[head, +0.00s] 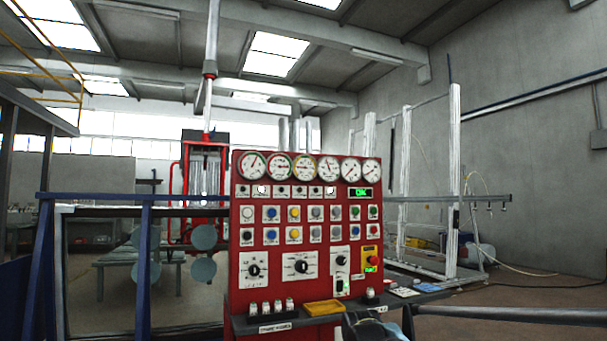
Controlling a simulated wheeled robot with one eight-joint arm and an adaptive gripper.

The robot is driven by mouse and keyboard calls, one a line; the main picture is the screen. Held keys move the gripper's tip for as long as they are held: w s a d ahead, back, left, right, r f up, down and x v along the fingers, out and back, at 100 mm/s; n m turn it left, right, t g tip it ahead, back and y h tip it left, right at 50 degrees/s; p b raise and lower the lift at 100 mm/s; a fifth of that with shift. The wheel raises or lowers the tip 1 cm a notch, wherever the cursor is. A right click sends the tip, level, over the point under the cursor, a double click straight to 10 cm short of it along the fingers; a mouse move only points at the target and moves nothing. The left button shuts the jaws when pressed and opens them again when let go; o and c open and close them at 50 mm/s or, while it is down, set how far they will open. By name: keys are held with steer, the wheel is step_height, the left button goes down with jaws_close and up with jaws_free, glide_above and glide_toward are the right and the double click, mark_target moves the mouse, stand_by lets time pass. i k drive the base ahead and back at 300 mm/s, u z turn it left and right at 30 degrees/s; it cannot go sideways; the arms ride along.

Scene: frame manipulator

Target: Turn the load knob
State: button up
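A red control panel (285,190) stands upright ahead. Its lower part carries a black rotary knob on a white plate at the left (253,269), a larger-plated black knob in the middle (302,266) and a smaller black knob at the right (341,261). The labels are too small to read, so I cannot tell which one is the load knob.
Round gauges (304,167) line the panel's top, with rows of coloured buttons (294,213) below. A red button on yellow (371,260) sits right of the knobs. A shelf (240,325) with a yellow tray (323,307) juts out beneath.

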mark_target(253, 271)
steer(key=z, duration=1.45)
steer(key=k, duration=1.55)
steer(key=u, duration=1.4)
steer(key=i, duration=1)
